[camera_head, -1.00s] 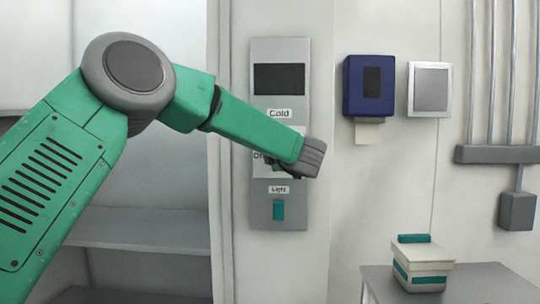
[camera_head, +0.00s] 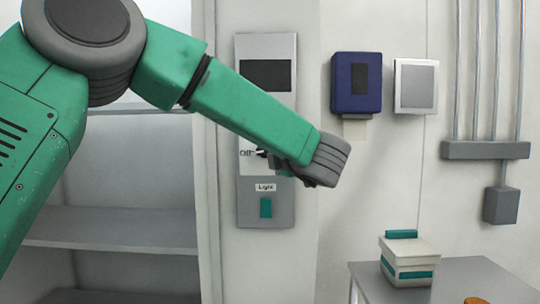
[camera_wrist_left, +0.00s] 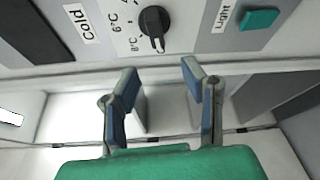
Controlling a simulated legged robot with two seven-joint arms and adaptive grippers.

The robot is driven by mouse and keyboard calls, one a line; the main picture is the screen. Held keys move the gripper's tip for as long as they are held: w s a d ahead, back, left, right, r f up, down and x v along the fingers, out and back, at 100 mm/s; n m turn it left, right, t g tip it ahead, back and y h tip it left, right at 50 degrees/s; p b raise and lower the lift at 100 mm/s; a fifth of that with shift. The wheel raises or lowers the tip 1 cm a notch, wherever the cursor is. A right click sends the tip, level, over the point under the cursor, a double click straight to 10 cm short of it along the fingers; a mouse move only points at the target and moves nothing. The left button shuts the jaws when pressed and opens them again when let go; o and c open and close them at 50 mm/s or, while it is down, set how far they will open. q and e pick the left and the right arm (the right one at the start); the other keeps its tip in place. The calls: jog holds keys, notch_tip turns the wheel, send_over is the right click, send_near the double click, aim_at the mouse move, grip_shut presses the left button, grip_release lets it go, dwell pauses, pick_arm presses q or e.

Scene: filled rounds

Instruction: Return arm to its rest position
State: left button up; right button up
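My left arm comes in from the left and crosses a grey wall panel (camera_head: 265,222). My left gripper (camera_wrist_left: 160,78) is open and empty in the wrist view, its two fingers spread apart. In the head view it is mostly hidden behind my grey wrist. The panel has a black knob (camera_wrist_left: 154,21) on a temperature dial, with a "Cold" label and a "Light" label. A teal switch (camera_head: 265,207) sits below the "Light" label and also shows in the wrist view (camera_wrist_left: 259,20). The fingers are apart from the knob. My right gripper is not in view.
A blue dispenser (camera_head: 356,82) and a white-framed plate (camera_head: 416,86) hang on the wall to the right. A lidded box (camera_head: 408,263) stands on a grey table (camera_head: 463,272), with an orange item (camera_head: 476,300) near its front. Grey shelves (camera_head: 115,228) are at left.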

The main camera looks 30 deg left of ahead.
pick_arm(q)
jog(key=shift+s, duration=0.2)
jog(key=shift+d, duration=0.1)
jog(key=w+d+f+m+t+h, duration=0.1)
jog(key=d+f+m+h, duration=0.15)
jog(key=f+m, duration=0.55)
jog(key=w+d+f+m+t+h, duration=0.1)
jog(key=f+m+t+h, duration=0.2)
jog(key=f, duration=1)
jog(key=s+d+f+m+g+h, duration=0.15)
jog(key=s+f+m, duration=0.25)
jog(key=f, duration=0.5)
jog(key=s+d+f+m+g+h, duration=0.1)
jog(key=s+d+f+m+h, duration=0.25)
jog(key=f, duration=0.55)
jog(key=s+f+m+g+h, duration=0.2)
jog(key=s+f+m+g, duration=0.45)
jog(key=s+f, duration=0.8)
jog(key=s+f+m+g, duration=0.2)
jog(key=s+m, duration=0.1)
jog(key=s, duration=0.7)
jog(key=s+f+m+g+h, duration=0.1)
jog(key=s+f+m+g, duration=0.1)
jog(key=s, duration=0.9)
jog(key=shift+a+f+m+g, duration=0.3)
jog(key=shift+a+f+m, duration=0.15)
jog(key=shift+f+m, duration=0.3)
